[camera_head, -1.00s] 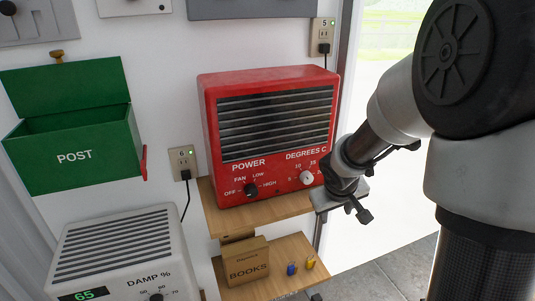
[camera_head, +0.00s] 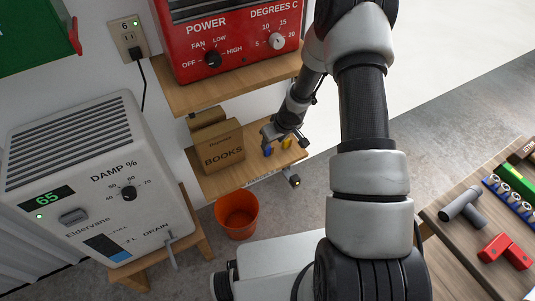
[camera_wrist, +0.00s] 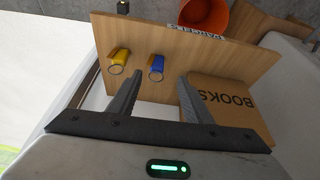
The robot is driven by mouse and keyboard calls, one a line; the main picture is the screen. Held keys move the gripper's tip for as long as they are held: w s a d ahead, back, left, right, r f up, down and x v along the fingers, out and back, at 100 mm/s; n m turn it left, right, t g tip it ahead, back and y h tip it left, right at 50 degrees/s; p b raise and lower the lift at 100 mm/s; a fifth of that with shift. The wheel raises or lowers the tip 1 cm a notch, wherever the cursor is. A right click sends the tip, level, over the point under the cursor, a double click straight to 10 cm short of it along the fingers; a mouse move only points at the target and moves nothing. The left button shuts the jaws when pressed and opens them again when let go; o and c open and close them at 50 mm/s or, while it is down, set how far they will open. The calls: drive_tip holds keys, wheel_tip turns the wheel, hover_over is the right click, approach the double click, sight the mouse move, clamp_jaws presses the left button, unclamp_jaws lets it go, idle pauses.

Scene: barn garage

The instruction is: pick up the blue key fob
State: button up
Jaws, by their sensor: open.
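The blue key fob (camera_head: 268,150) lies on the lower wooden shelf (camera_head: 215,184), between the books box and a yellow key fob (camera_head: 287,143). In the wrist view the blue fob (camera_wrist: 157,64) with its ring lies beyond the fingertips, between their lines. My gripper (camera_head: 285,138) is open and empty above the shelf, close to the fobs. In the wrist view its two fingers (camera_wrist: 160,80) are spread, the left fingertip near the yellow fob (camera_wrist: 120,57) and the right one beside the books box. Whether the fingers touch anything cannot be told.
The brown box marked BOOKS (camera_head: 222,150) stands left of the fobs. The red heater (camera_head: 230,45) sits on the shelf above. An orange bucket (camera_head: 237,215) stands on the floor below. A white dehumidifier (camera_head: 90,150) is at left, a workbench (camera_head: 470,235) at right.

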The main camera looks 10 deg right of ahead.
drive_tip(key=x, duration=0.2)
drive_tip(key=b+x, duration=0.1)
drive_tip(key=x, duration=0.5)
drive_tip(key=shift+w+d, duration=0.15)
drive_tip(key=shift+w, duration=0.25)
drive_tip(key=c, duration=1.1)
drive_tip(key=shift+c, duration=0.2)
